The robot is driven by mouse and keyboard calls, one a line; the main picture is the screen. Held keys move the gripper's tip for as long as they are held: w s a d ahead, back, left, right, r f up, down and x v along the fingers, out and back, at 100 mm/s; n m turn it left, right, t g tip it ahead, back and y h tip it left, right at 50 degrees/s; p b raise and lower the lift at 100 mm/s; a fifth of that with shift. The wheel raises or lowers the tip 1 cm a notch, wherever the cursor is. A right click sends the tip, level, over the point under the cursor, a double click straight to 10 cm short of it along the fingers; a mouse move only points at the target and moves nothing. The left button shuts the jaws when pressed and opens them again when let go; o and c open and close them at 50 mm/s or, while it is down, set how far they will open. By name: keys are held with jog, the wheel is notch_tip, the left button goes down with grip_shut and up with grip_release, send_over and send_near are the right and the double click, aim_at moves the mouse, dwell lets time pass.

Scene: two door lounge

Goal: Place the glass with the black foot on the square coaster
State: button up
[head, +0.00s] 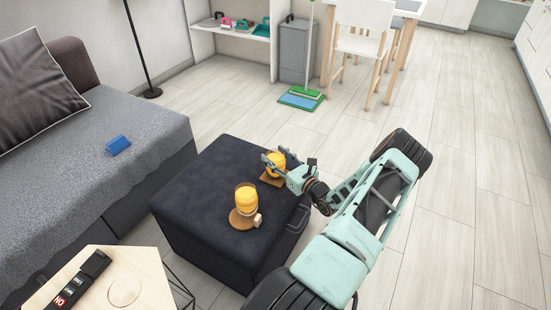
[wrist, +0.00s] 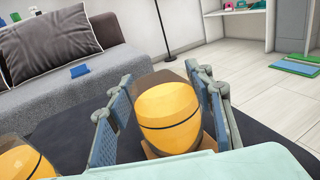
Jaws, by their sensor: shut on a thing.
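My gripper (head: 272,160) is shut on a glass of orange drink (head: 276,160), with a finger on either side of it. The held glass fills the middle of the wrist view (wrist: 168,115); it looks upright and has a thin dark band. Its foot is hidden, so I cannot see the foot's colour. The square wooden coaster (head: 269,181) lies on the dark ottoman directly under the held glass. I cannot tell whether the glass touches it. A second glass of orange drink (head: 245,197) stands on a round wooden coaster (head: 237,222) nearer the front.
The dark ottoman (head: 195,190) has free room on its left part. A small pale cylinder (head: 257,220) is beside the second glass. A grey sofa (head: 70,150) with a blue item (head: 118,145) is at left. A wooden side table (head: 145,275) with a remote (head: 80,281) is at front left.

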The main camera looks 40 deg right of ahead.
jog(key=shift+f, duration=0.1)
jog(key=o, duration=1.7)
jog(key=shift+c, duration=0.2)
jog(key=shift+r, duration=0.25)
jog(key=s+a+p, duration=0.1)
jog(key=s+p, duration=0.1)
jog(key=s, duration=1)
jog(key=shift+p, duration=0.35)
jog(key=shift+w+a, duration=0.1)
jog(key=shift+a, duration=0.05)
